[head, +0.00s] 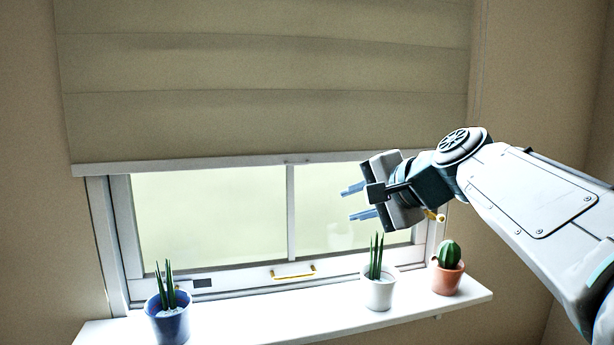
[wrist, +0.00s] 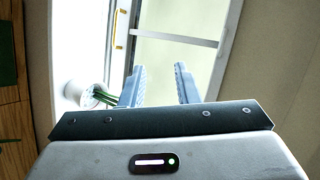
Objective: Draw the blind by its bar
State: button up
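The blind (head: 265,75) is a beige fabric shade covering the upper part of the window. Its pale bar (head: 220,163) runs along the bottom edge, above the uncovered glass. My gripper (head: 355,201) is in front of the right half of the window, below the bar and apart from it. Its two fingers point left in the head view and are spread with nothing between them. In the wrist view the fingers (wrist: 160,88) are also apart and empty, with the window behind them.
A white sill (head: 280,322) carries a blue pot (head: 168,322), a white pot (head: 379,291) and a terracotta pot (head: 447,278), all with plants. The white pot stands below my gripper. A brass handle (head: 293,272) is on the lower window frame.

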jog(key=m+t+y, duration=0.2)
send_near(299, 163)
jog(key=v, duration=0.5)
jog(key=p+x, duration=0.1)
jog(key=x, duration=1.2)
jog(key=shift+f, duration=0.1)
grip_shut()
